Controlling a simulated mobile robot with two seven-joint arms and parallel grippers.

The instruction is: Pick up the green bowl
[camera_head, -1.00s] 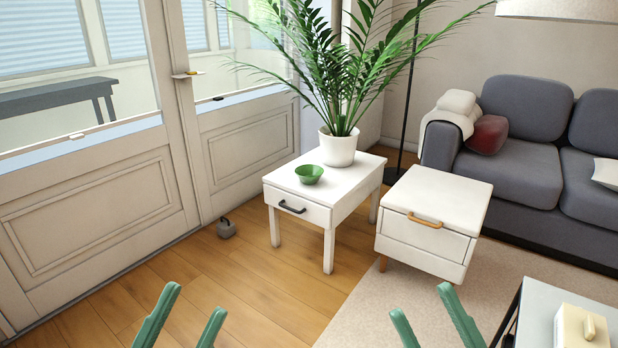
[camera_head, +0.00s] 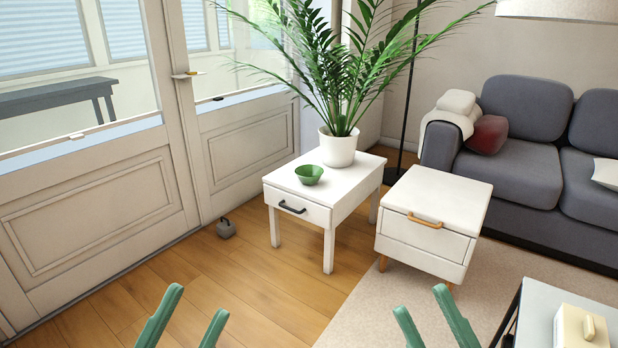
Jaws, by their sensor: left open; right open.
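The green bowl (camera_head: 309,175) sits upright on the front part of a white side table (camera_head: 340,206), in front of a potted plant. My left gripper (camera_head: 191,310) is at the bottom left of the head view, its two green fingers spread apart with nothing between them. My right gripper (camera_head: 421,308) is at the bottom right, also open and empty. Both grippers are well apart from the bowl, nearer to me. The lower parts of both grippers are cut off by the picture's edge.
The plant in a white pot (camera_head: 338,147) stands behind the bowl, its leaves spreading above. A white cabinet (camera_head: 428,245) stands right of the table. A low table (camera_head: 545,312) is at the lower right. Wooden floor (camera_head: 260,290) in front of the side table is clear.

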